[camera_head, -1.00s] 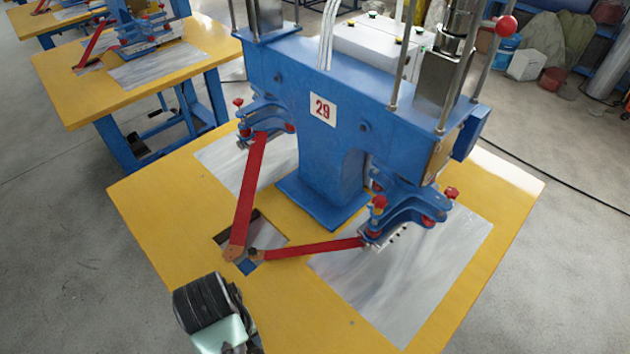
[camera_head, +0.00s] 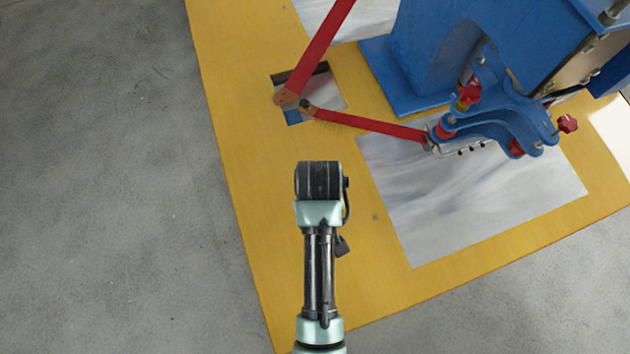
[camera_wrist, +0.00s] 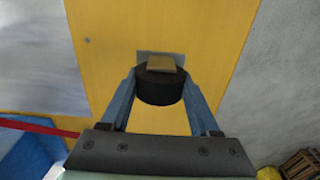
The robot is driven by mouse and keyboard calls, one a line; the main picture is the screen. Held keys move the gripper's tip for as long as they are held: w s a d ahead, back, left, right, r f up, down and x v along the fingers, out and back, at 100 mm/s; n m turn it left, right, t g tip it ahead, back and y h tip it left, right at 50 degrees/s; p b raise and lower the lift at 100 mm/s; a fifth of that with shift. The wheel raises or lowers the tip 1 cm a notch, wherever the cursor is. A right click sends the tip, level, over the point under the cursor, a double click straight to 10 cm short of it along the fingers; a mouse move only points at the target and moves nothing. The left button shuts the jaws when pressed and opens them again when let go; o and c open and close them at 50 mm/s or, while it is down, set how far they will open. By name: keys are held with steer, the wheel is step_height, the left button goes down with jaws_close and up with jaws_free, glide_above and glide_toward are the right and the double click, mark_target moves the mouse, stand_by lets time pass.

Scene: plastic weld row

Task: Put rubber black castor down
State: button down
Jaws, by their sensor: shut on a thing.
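My gripper (camera_wrist: 160,88) shows in the wrist view, its two blue fingers shut on the sides of the black castor (camera_wrist: 160,93). The castor is a dark round wheel with a grey and tan plate at its far end. Beyond it lies the yellow table top (camera_wrist: 105,70); I cannot tell how far it is above the surface. In the head view my arm reaches over the yellow table (camera_head: 240,190), and its wrist hides the gripper and castor.
A blue welding machine (camera_head: 440,50) stands on the table, with red arms (camera_head: 370,126) reaching to a square opening (camera_head: 325,85). A grey metal sheet (camera_head: 450,205) lies at the right. Bare yellow table is left of my arm. A wooden crate (camera_wrist: 300,163) is on the floor.

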step_height(320, 180, down, 9)
steer(key=shift+f, duration=0.15)
steer(key=shift+b, duration=0.3)
steer(key=shift+f, duration=0.2)
steer(key=shift+c, duration=0.6)
jaws_free()
